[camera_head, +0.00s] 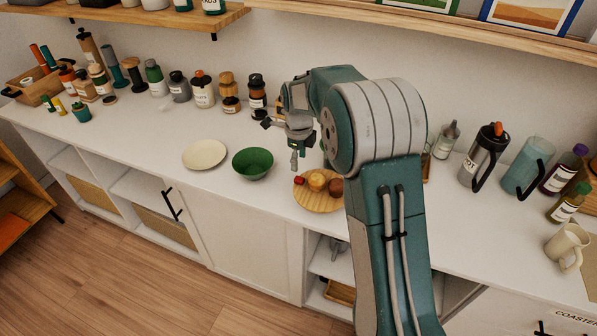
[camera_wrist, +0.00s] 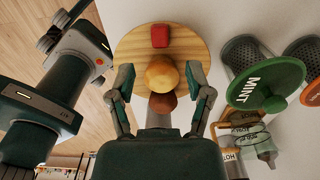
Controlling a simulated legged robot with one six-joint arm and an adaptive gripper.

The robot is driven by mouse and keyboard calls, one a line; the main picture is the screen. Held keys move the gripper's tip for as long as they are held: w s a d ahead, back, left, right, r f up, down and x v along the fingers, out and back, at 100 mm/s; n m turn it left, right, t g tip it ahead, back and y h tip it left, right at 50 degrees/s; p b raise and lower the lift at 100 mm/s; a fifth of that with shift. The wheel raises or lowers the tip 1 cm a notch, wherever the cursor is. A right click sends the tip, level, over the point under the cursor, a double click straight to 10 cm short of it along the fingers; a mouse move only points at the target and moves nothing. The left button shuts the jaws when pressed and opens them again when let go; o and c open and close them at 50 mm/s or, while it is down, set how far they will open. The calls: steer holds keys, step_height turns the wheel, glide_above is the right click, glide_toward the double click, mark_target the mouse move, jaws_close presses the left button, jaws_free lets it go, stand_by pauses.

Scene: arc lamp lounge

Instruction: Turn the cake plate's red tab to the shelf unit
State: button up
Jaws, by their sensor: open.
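The cake plate (camera_head: 318,205) is a round wooden board on the white counter, partly hidden behind my arm. Its red tab (camera_head: 299,180) is on the left side of the plate in the head view. A yellow-orange knob (camera_head: 316,181) and a brown ball-shaped piece (camera_head: 336,187) are also on it. In the wrist view the plate (camera_wrist: 200,42) has the red tab (camera_wrist: 160,36) at the top. My gripper (camera_wrist: 161,80) is open above the plate, its fingers on either side of the orange knob, with no clear contact. A wooden shelf unit (camera_head: 25,195) stands at the far left.
A green bowl (camera_head: 253,163) and a cream plate (camera_head: 205,154) lie left of the cake plate. Jars and bottles line the wall behind. A dark press pot (camera_head: 484,157) and a blue pitcher (camera_head: 527,165) stand right of my arm. A wall shelf (camera_head: 430,22) runs overhead.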

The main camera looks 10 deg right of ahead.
step_height(320, 180, up, 5)
steer(key=shift+f, duration=0.1)
stand_by(0.5)
steer(key=s+d+r+n+t, duration=0.1)
steer(key=s+r+n+t, duration=0.2)
steer(key=s+r+n, duration=1.1)
steer(key=s+f+n+t, duration=0.2)
steer(key=s+n, duration=0.8)
steer(key=s, duration=0.8)
steer(key=shift+s+d+f+n+t, duration=0.25)
steer(key=shift+s+d+n+t, duration=0.05)
steer(key=shift+s+d+n, duration=0.1)
